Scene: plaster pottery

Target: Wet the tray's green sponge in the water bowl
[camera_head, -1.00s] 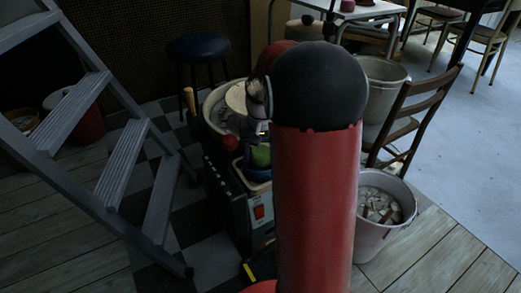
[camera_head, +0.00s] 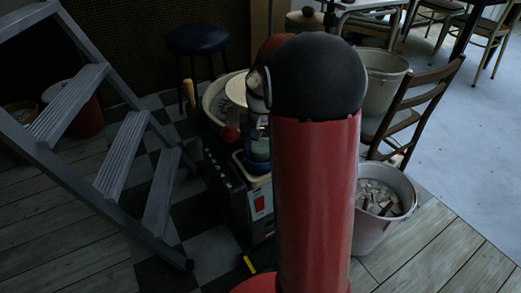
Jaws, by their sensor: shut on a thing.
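My gripper (camera_head: 257,133) is partly hidden behind my own red arm with its black joint cover. It points down over the front corner of the pottery wheel unit and is shut on the green sponge. The sponge (camera_head: 258,150) shows only as a small dark green-blue patch under the jaws. A dark blue bowl (camera_head: 257,166) lies just below it; I cannot tell whether the sponge touches the water. No separate tray can be made out.
The pottery wheel's round basin (camera_head: 214,100) stands behind the gripper. A grey stepladder (camera_head: 125,155) is at the left and a blue stool (camera_head: 200,40) behind. A bucket of scraps (camera_head: 381,205) and a wooden chair (camera_head: 405,115) are at the right. Wooden floor is clear at front right.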

